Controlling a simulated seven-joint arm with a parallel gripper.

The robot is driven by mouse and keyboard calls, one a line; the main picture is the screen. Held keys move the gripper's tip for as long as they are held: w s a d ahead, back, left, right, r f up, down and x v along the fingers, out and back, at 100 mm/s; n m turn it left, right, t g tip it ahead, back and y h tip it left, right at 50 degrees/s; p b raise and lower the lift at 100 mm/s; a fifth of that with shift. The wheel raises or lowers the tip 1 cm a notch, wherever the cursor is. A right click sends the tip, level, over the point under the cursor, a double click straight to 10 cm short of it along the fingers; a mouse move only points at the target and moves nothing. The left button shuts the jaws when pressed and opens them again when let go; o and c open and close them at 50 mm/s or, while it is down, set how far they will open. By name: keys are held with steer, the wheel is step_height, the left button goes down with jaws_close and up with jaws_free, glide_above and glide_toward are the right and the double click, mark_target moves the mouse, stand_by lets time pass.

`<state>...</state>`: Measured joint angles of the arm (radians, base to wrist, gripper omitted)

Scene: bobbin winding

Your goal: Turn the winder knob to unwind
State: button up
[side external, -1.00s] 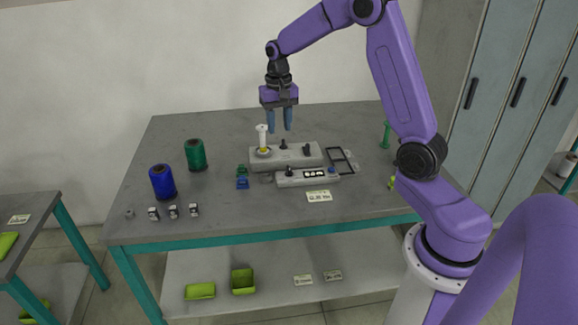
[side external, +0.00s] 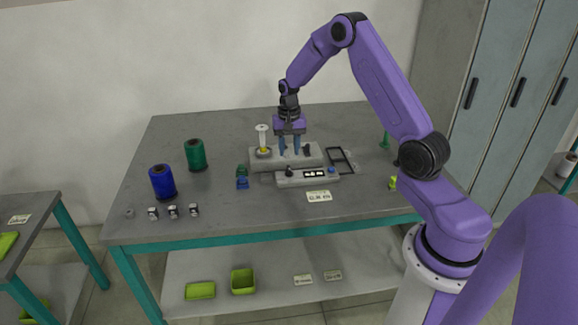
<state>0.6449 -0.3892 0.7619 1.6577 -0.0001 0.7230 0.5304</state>
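The winder (side external: 262,162) is a long grey box near the back middle of the table. A white spool with a yellow base (side external: 263,140) stands upright at its left end. A black part (side external: 307,149) stands at its right end. The small black knob in the middle of the winder is hidden by my gripper's fingers.
A control box (side external: 310,178) with a display, a black knob (side external: 289,171) and a blue button (side external: 332,170) sits in front. A blue thread spool (side external: 162,182) and a green one (side external: 195,155) stand left. A black frame (side external: 341,160) lies right.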

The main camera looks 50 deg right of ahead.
mark_target(289, 168)
step_height(289, 168, down, 7)
steer(key=shift+f, duration=0.1)
stand_by(0.4)
jaws_close()
